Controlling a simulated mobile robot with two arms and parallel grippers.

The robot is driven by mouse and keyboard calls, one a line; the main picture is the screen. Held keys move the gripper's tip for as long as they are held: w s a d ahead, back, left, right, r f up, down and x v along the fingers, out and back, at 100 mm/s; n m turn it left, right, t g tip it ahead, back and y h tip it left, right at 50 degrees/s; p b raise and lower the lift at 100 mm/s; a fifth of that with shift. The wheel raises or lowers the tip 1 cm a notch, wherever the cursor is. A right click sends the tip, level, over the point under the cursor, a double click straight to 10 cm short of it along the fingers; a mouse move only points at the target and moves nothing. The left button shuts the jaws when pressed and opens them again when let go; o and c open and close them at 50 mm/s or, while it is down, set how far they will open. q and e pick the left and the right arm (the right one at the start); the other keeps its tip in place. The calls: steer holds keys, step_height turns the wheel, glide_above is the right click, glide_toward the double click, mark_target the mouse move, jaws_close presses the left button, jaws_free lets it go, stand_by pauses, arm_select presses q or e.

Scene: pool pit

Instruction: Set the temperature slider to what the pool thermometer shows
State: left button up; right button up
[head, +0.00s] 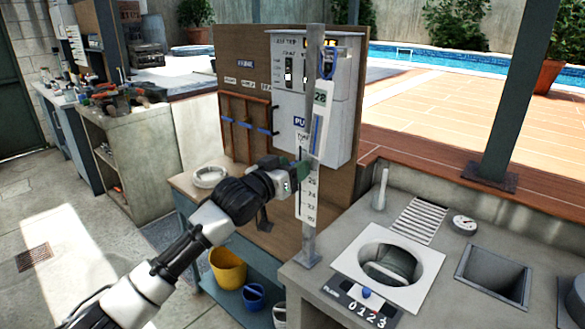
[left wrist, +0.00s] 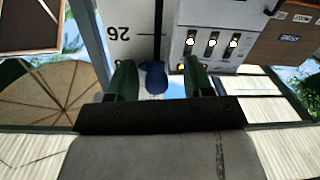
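A tall white strip scale (head: 309,200) is on the grey metal post, with numbers descending toward its foot. A blue knob (left wrist: 155,77), apparently the temperature slider, shows in the left wrist view beside an upside-down 26. My left gripper (head: 304,167) is at the scale, and its green fingers (left wrist: 158,82) stand apart on either side of the knob. I cannot tell whether they touch it. Higher on the post, a white panel (head: 318,135) carries a green-framed 28 and a blue bar; this looks like the thermometer. A blue item (head: 328,62) hangs above it. My right gripper is not in view.
A grey control cabinet (head: 340,125) stands behind the post on a brown board (head: 232,60). The concrete counter (head: 315,280) at right holds a round basin (head: 388,265), a dial gauge (head: 464,224) and a 0-to-3 selector (head: 362,302). Buckets (head: 228,270) sit below the bench.

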arm_select(q)
steer(key=shift+s, duration=0.15)
steer(key=b+v, duration=0.2)
steer(key=v, duration=0.8)
steer(key=shift+s+a, duration=0.2)
